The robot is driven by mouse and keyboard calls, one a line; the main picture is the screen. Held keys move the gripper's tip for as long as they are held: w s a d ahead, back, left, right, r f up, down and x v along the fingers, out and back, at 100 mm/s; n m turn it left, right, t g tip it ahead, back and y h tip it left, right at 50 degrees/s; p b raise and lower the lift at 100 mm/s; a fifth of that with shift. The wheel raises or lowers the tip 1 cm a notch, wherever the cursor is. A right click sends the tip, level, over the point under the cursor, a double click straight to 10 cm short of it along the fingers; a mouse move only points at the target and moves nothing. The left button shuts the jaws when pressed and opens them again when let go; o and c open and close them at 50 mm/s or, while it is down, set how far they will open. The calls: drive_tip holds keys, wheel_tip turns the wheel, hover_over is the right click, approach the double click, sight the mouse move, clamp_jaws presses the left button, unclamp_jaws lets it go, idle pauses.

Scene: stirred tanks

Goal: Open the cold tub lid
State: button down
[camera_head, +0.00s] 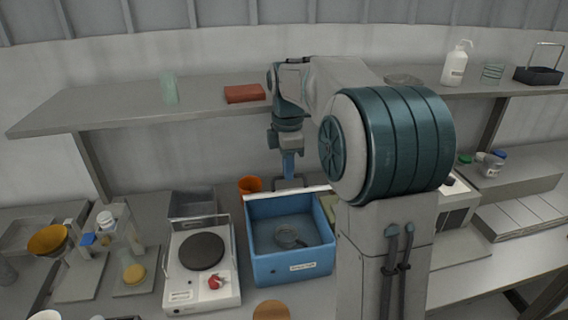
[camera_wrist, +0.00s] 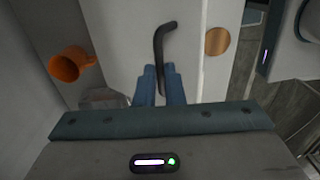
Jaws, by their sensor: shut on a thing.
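The cold tub is a blue open-topped box (camera_head: 290,268) on the bench in the head view, with a pale label on its front. A round, dark-rimmed item (camera_head: 289,238) lies inside. The lid's pale edge (camera_head: 287,193) runs along the tub's back rim, and the lid looks raised there. In the wrist view the pale lid (camera_wrist: 125,35) fills the middle, with a dark bent handle (camera_wrist: 161,42). My gripper (camera_wrist: 160,76) has its blue fingers shut on this handle. In the head view my gripper (camera_head: 289,178) is behind the tub's back edge, and its fingertips are hard to make out.
An orange mug (camera_head: 250,185) stands behind the tub at left; it also shows in the wrist view (camera_wrist: 68,65). A hot plate (camera_head: 202,285) stands left of the tub. A brown disc (camera_head: 271,310) lies in front.

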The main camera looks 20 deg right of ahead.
drive_tip(key=shift+w+d+r+p, duration=0.1)
drive_tip(key=shift+w+r+p, duration=0.6)
drive_tip(key=shift+w, duration=0.2)
drive_tip(key=shift+f, duration=0.1)
drive_tip(key=c, duration=1.5)
unclamp_jaws()
drive_tip(key=r, duration=1.3)
drive_tip(key=shift+w+r, duration=0.35)
drive_tip(key=shift+w, duration=0.05)
